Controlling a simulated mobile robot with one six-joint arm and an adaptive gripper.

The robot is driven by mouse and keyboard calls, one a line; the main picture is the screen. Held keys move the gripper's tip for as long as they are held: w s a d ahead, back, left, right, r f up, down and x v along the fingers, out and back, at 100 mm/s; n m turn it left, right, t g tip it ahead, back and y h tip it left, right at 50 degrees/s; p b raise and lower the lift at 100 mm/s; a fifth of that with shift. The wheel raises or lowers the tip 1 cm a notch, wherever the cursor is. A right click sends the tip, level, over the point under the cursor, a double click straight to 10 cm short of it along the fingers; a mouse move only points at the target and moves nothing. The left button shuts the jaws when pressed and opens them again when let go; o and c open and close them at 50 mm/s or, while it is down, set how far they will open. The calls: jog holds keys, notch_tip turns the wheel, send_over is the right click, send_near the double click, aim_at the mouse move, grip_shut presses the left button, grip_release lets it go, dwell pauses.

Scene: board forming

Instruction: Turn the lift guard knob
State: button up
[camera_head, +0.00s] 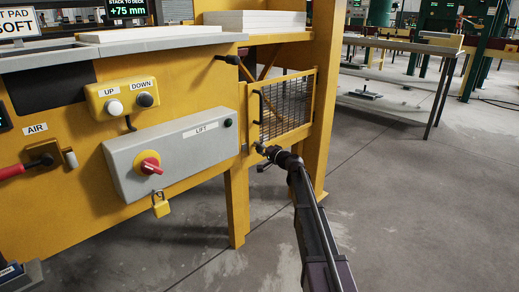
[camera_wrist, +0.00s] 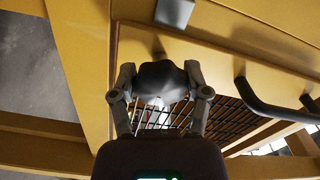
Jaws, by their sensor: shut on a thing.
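The lift guard is a yellow-framed gate with dark wire mesh (camera_head: 288,105), right of the grey LIFT box. Its mesh also shows in the wrist view (camera_wrist: 232,122). My gripper (camera_head: 263,152) is at the lower left corner of the guard frame. In the wrist view my gripper (camera_wrist: 160,88) has its two fingers on either side of a dark rounded knob (camera_wrist: 160,72), shut on it. The knob sits against the yellow frame. In the head view my gripper hides most of the knob, and its turn angle cannot be told.
The grey LIFT box (camera_head: 190,150) carries a red rotary switch (camera_head: 150,166) with a yellow padlock (camera_head: 160,206) below. A black bar handle (camera_wrist: 268,108) sticks out from the guard, right of my gripper. The floor (camera_head: 400,210) at the right is clear.

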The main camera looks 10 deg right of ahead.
jog(key=o, duration=1.1)
jog(key=shift+o, duration=0.2)
jog(key=shift+s, duration=0.1)
jog(key=v, duration=1.2)
